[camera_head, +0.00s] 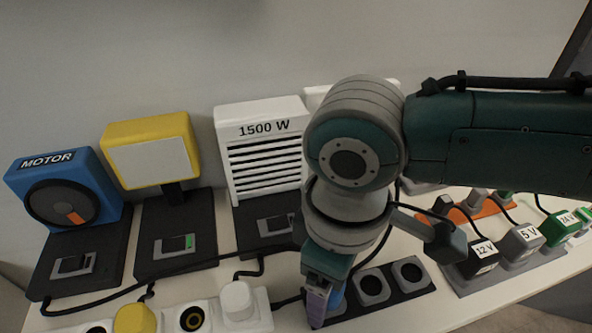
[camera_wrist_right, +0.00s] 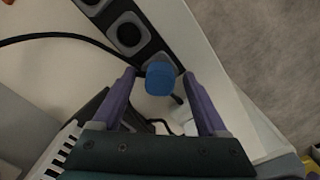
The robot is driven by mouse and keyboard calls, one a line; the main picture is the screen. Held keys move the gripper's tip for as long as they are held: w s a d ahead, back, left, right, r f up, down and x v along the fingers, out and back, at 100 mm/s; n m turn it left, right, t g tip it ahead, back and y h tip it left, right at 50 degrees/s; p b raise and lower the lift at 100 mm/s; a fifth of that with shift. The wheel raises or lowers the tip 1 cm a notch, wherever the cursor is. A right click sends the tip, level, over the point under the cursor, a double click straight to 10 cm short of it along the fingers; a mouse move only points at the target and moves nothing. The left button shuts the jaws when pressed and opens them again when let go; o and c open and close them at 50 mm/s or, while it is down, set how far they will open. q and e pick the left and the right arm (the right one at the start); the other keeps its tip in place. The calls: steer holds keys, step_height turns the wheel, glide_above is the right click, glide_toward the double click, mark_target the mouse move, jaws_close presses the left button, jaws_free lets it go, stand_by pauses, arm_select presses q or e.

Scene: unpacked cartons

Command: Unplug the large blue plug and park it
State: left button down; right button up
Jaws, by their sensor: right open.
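The blue plug (camera_head: 338,297) sits at the near-left end of a black socket strip (camera_head: 425,276), partly hidden by my right gripper in the head view. In the right wrist view the blue plug (camera_wrist_right: 160,77) lies between the tips of the two purple fingers, with a gap on either side. The socket strip (camera_wrist_right: 107,10) runs away from it to the upper left. My right gripper (camera_head: 316,300) points down at the plug and is open; its fingers (camera_wrist_right: 157,88) show clearly in the wrist view. My left gripper is not in view.
A white strip (camera_head: 262,308) with a yellow plug (camera_head: 134,318) and a white plug (camera_head: 237,300) lies to the left. The motor (camera_head: 70,190), yellow lamp (camera_head: 152,152) and white heater (camera_head: 262,145) stand behind. Adapters (camera_head: 520,245) crowd the right. Dark cables cross the table.

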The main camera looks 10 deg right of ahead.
step_height(320, 180, up, 10)
steer(key=p, duration=0.2)
steer(key=shift+p, duration=0.3)
stand_by(0.6)
steer(key=s+a+r+m+t+y+p, duration=0.1)
steer(key=s+a+r+y+p, duration=0.3)
steer(key=s+a+r+p, duration=0.15)
steer(key=s+d+r+m+t+h+p, duration=0.1)
steer(key=s+d+r+m+h+p, duration=0.2)
steer(key=d, duration=0.5)
steer(key=s+d+r+m+t+h+p, duration=0.1)
steer(key=s+d+m, duration=0.3)
steer(key=d, duration=0.3)
step_height(320, 180, up, 37)
steer(key=p, duration=3.7)
steer(key=shift+w+t, duration=0.15)
steer(key=shift+t, duration=0.15)
steer(key=shift+a, duration=0.1)
